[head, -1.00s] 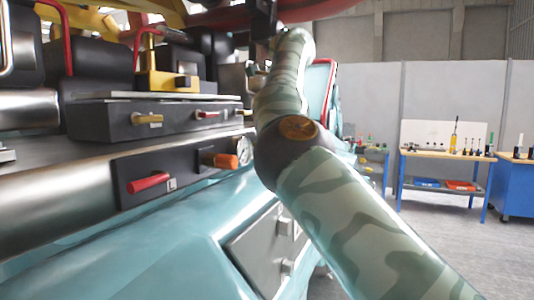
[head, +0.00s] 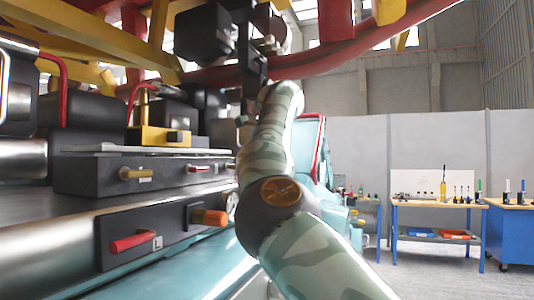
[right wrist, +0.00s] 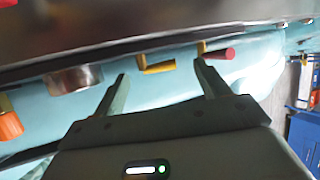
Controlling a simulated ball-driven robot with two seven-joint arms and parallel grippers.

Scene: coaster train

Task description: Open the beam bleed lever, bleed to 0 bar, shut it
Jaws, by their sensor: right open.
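In the head view a dark lower block carries a red lever (head: 133,242) beside a plate marked L, an orange knob (head: 208,217) and a partly hidden round gauge (head: 232,207). The block above carries a yellow lever (head: 137,173) and a smaller red lever (head: 197,168). I cannot tell which is the bleed lever, nor read the gauge. In the right wrist view my right gripper (right wrist: 161,72) is open and empty. A yellow handle (right wrist: 156,66) shows between its fingertips, and a red-tipped handle (right wrist: 217,53) lies just right of them. Contact is unclear. My left gripper is out of view.
Red and yellow beams (head: 330,58) cross overhead. Teal bodywork (head: 185,268) lies below the blocks. In the wrist view an orange knob (right wrist: 10,125) and a metal cylinder (right wrist: 73,79) are at left. A workbench (head: 437,205) stands far right, with open floor before it.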

